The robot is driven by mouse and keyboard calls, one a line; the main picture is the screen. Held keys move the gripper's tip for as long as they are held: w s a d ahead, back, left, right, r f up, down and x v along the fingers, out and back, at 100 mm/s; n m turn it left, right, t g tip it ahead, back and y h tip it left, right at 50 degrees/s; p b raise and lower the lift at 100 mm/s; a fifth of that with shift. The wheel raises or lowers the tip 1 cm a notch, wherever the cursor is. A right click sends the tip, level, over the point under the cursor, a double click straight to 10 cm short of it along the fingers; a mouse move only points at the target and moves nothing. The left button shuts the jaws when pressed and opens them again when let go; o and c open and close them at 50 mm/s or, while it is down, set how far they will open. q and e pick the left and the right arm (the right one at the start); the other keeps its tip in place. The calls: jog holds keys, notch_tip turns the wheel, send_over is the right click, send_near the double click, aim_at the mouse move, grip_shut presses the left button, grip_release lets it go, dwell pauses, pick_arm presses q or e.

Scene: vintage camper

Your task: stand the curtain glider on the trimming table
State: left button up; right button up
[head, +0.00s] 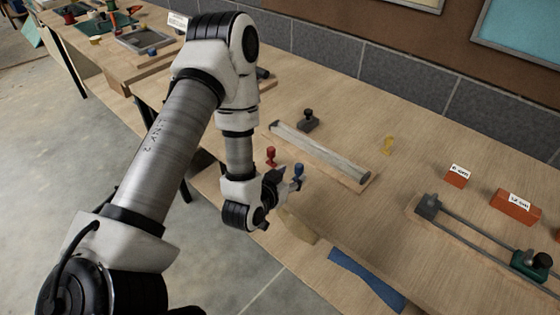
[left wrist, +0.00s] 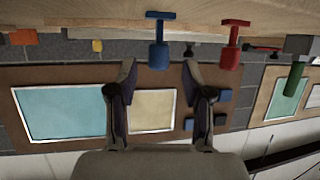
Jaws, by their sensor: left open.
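A blue piece (head: 299,169), with a thin stem and a thicker head, stands upright on the wooden table (head: 330,220). A similar red piece (head: 271,157) stands to its left, and a small yellow piece (head: 388,145) stands farther right. No label shows which is the curtain glider. My left gripper (head: 284,186) is open, low at the blue piece. In the left wrist view, which is upside down, the blue piece (left wrist: 158,55) appears between and beyond the open fingers (left wrist: 158,78); the red piece (left wrist: 230,55) is outside them. My right gripper is not in view.
A long grey rail (head: 320,152) lies on a board behind the pieces, with a dark-knobbed block (head: 308,120) behind it. Orange labelled blocks (head: 516,206) and a rod fixture (head: 480,240) stand right. A blue strip (head: 366,280) lies at the front edge.

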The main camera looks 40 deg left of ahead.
pick_arm(q)
jog(key=v, duration=0.3)
jog(key=a+p+v, duration=0.1)
jog(key=p+v, duration=0.4)
jog(key=p, duration=0.2)
jog(key=s+d+f+g+b, duration=0.1)
jog(key=s+d+f+g, duration=0.1)
jog(key=s+f+g, duration=0.2)
jog(key=s+d+f+g+h+b, duration=0.1)
jog(key=s+d+f+g, duration=0.2)
jog(key=s+f+g, duration=0.2)
jog(key=s+d+f+m+g+b, duration=0.1)
jog(key=s+d+f+g, duration=0.2)
jog(key=s+f, duration=0.5)
jog(key=shift+s+f+g+h, duration=0.25)
jog(key=shift+s+g+h, duration=0.05)
jog(key=shift+g, duration=0.4)
